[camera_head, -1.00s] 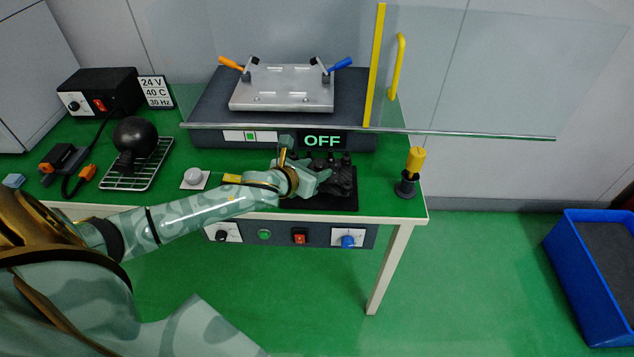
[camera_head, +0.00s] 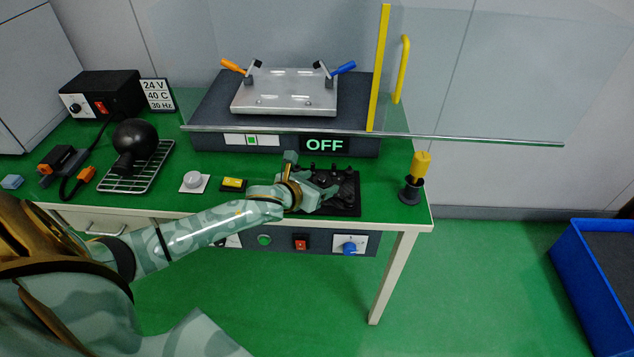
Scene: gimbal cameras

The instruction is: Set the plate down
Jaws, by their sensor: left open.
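A flat silver metal plate (camera_head: 285,92) lies on the dark machine (camera_head: 210,118) with the OFF display. An orange-handled clamp (camera_head: 238,68) stands at its back left and a blue-handled clamp (camera_head: 337,72) at its back right. My left gripper (camera_head: 328,190) is low over the black tray (camera_head: 345,208) in front of the machine, well short of the plate. It is open; its fingers are small and partly merge with dark shapes on the tray, so I cannot tell whether it touches them. My right gripper is not in view.
A clear shield with a yellow edge (camera_head: 378,70) stands before the machine. A yellow-handled tool (camera_head: 421,165) stands at the table's right. A black ball-shaped device (camera_head: 135,140) rests on a wire rack at left. A blue bin (camera_head: 590,290) sits on the floor at right.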

